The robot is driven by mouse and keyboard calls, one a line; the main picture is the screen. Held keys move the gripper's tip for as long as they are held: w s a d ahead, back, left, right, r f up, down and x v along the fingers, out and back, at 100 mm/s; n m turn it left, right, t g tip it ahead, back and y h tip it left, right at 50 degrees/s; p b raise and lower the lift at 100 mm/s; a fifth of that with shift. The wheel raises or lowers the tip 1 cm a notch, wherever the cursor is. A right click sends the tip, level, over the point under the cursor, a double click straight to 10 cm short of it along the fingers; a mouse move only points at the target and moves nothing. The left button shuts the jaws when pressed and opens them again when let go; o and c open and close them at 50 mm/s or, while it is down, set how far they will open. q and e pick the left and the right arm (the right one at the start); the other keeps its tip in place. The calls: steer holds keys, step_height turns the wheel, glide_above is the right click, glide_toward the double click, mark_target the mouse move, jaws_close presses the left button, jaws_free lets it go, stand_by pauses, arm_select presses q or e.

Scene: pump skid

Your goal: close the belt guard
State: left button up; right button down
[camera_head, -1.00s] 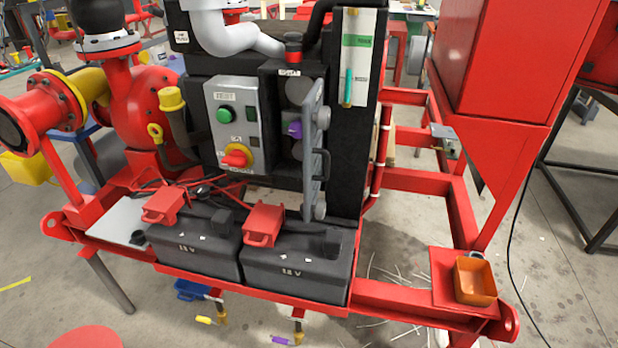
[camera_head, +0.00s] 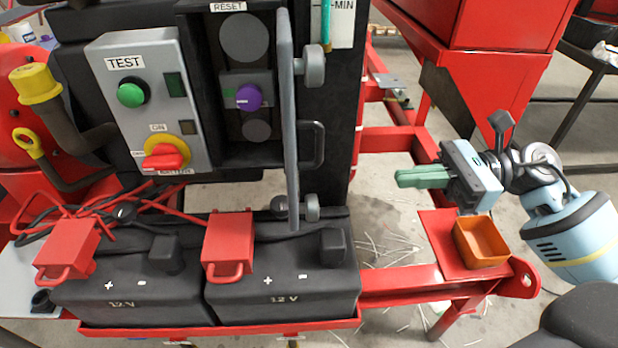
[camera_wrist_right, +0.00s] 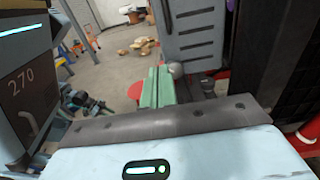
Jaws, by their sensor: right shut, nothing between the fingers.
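The belt guard (camera_head: 291,130) is a thin grey panel, swung open. It is seen nearly edge-on in the head view, with a dark handle (camera_head: 318,145) on its right side and round grey hinges or knobs near its top and bottom. Beside it, the recess it stands open from shows a purple button (camera_head: 248,97). In the right wrist view the guard's slotted face (camera_wrist_right: 193,38) is ahead. My right gripper (camera_head: 400,178) has green fingers, shut and empty, to the right of the guard and apart from it. The fingers also show in the wrist view (camera_wrist_right: 157,88). My left gripper is out of view.
A grey control box (camera_head: 150,100) with a green button and a red knob is left of the recess. Two black batteries (camera_head: 285,285) sit below. An orange tray (camera_head: 480,241) lies below my right gripper. A red hopper (camera_head: 470,35) stands behind. Space between guard and gripper is open.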

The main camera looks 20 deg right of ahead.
steer(key=p+x, duration=0.4)
steer(key=x, duration=1)
